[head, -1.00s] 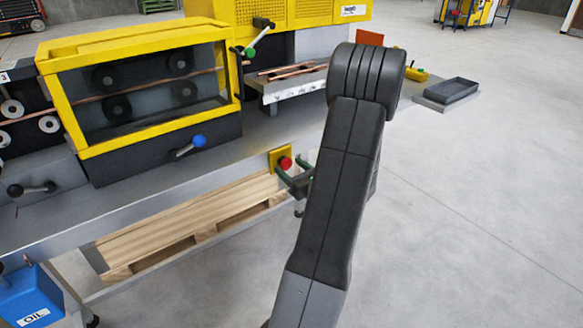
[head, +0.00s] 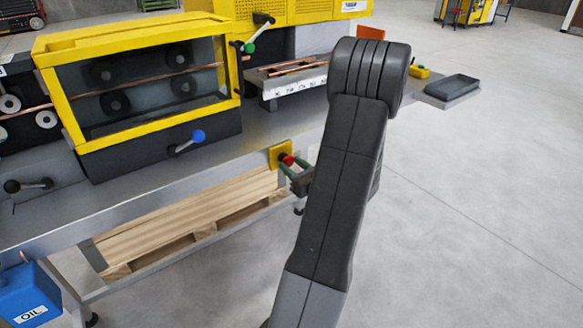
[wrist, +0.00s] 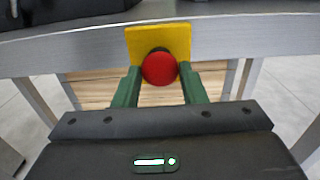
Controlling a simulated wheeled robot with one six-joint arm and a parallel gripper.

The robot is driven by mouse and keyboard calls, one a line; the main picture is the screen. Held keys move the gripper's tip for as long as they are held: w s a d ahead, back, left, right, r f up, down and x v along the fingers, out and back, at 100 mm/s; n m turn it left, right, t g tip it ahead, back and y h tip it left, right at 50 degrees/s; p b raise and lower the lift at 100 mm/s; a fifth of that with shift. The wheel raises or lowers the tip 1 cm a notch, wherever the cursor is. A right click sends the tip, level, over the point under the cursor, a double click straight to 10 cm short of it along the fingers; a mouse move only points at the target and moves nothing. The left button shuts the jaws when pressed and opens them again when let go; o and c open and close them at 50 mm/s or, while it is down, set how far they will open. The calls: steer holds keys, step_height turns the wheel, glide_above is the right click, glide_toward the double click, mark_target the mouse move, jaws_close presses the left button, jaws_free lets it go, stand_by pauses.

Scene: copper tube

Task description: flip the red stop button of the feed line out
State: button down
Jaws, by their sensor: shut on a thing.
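The red stop button (head: 286,159) sits on a yellow plate (head: 275,155) fixed to the front edge of the bench. In the wrist view the red button (wrist: 159,69) is a round red knob before the yellow plate (wrist: 176,36). My gripper (head: 291,165) has green fingers, which stand on either side of the button. In the wrist view my gripper (wrist: 160,79) has a finger at the left and the right of the knob, shut on it. My arm hides part of the gripper in the head view.
The grey bench (head: 120,212) carries a yellow-framed guard box (head: 140,80) with a blue-knobbed lever (head: 190,141). A wooden pallet (head: 190,220) lies below. A blue oil can (head: 28,295) is at the lower left.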

steer(key=c, duration=1.3)
jaws_free()
steer(key=shift+s+f, duration=0.1)
steer(key=o, duration=0.4)
steer(key=shift+s+d, duration=0.1)
steer(key=shift+d, duration=0.05)
steer(key=shift+s+d, duration=0.1)
steer(key=b+v, duration=0.1)
steer(key=v, duration=1.2)
steer(key=shift+s, duration=0.25)
steer(key=shift+d, duration=0.1)
steer(key=p+x, duration=0.1)
steer(key=x, duration=1.3)
